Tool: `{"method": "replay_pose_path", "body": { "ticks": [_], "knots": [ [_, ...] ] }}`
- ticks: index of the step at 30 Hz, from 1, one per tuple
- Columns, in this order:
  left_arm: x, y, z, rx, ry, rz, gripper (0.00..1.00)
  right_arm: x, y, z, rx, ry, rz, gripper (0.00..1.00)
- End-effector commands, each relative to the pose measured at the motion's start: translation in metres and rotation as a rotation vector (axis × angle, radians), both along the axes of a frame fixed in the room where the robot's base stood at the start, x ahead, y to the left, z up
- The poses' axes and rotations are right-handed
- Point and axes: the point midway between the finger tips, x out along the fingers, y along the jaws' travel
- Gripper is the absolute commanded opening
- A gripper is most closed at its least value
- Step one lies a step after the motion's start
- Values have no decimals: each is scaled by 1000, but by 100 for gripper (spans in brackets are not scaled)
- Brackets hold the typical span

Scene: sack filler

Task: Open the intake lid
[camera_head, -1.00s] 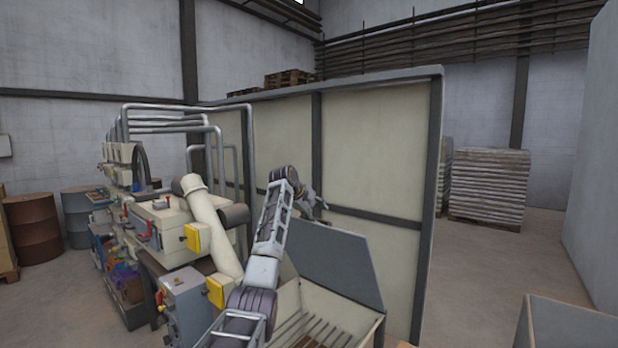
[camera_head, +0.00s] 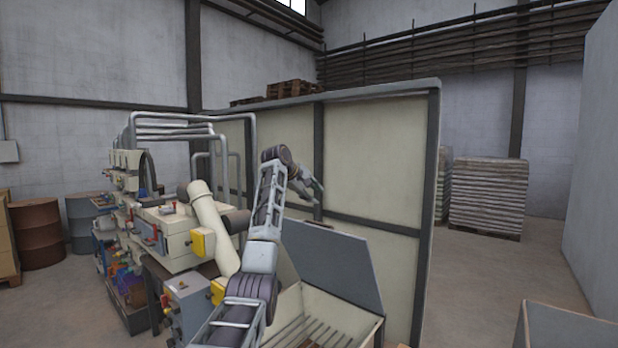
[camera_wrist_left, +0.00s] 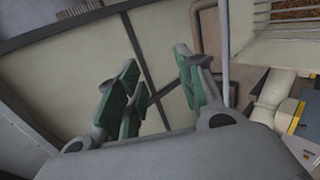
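The intake lid (camera_head: 332,264) is a flat grey panel. It stands raised and leans back at the rear of the cream intake bin (camera_head: 340,309), whose slatted grate (camera_head: 303,331) shows below. My left gripper (camera_head: 318,190) is above the lid's upper left edge, apart from it, in front of the cream partition. In the left wrist view, my left gripper (camera_wrist_left: 160,88) has its green-padded fingers spread with nothing between them. The lid cannot be clearly made out between the fingers there. My right gripper is not in either view.
A cream wall panel (camera_head: 372,160) stands close behind the bin. The filling machine (camera_head: 165,235) with pipes and yellow boxes is at the left. A grey-rimmed bin (camera_head: 568,328) is at the lower right. Open floor (camera_head: 480,275) lies right of the partition.

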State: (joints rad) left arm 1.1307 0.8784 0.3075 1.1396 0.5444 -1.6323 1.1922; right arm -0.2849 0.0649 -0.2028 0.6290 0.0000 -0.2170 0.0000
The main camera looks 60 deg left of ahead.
Motion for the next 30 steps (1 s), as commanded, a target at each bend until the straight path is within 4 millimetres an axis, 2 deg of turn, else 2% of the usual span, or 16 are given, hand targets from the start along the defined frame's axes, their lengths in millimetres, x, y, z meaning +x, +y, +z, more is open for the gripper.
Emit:
{"method": "replay_pose_path", "body": {
  "ticks": [6, 9, 18, 30],
  "knots": [
    [-2, -1, 8, 0, 2, 0, 37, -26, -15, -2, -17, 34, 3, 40],
    [-3, -1, 12, 0, 1, 0, 37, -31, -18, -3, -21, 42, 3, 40],
    [-7, -3, 24, -1, 1, -1, 37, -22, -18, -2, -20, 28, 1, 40],
    [-12, -4, 40, -1, 2, -1, 37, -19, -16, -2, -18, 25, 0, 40]
  ]
}}
